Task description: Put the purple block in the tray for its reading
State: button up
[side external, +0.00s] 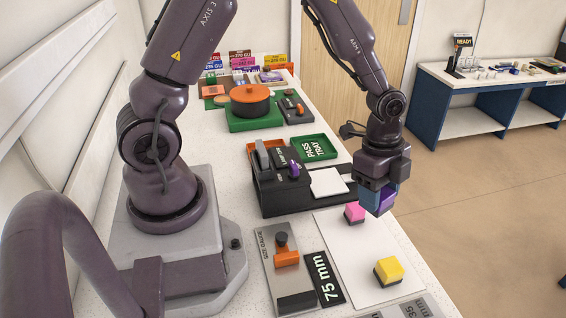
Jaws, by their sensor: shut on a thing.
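My gripper (380,192) is on the right side, above the right part of the white mat (350,262). It is shut on the purple block (386,200), which it holds in the air near the pink block; the jaws partly hide it. A green tray marked PASS TRAY (329,154) lies behind and to the left of the gripper. A dark instrument (268,195) with a white plate (328,182) stands to the left of the gripper. No reading on it is legible.
A pink block (355,213) and a yellow block (388,271) sit on the white mat. A size gauge (279,284) and a 75 mm plate (323,280) lie to its left. An orange-lidded pot (250,101) and several coloured GU signs (241,63) stand at the back.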

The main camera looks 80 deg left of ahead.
aim_at(382, 191)
notch_tip(382, 191, up, 3)
jog(key=shift+r, duration=0.1)
jog(key=s+a+n+y, duration=0.1)
jog(key=s+a+n, duration=0.3)
jog(key=a, duration=0.8)
jog(key=s+a+n+t, duration=0.1)
jog(key=s+a+n, duration=0.35)
jog(key=a, duration=0.75)
jog(key=s+a+n+y, duration=0.1)
jog(key=s+a+n, duration=0.35)
jog(key=a, duration=0.85)
jog(key=f, duration=1)
jog(key=shift+w+f, duration=0.25)
jog(key=shift+f, duration=2.25)
jog(key=shift+f, duration=0.15)
jog(key=o, duration=1.1)
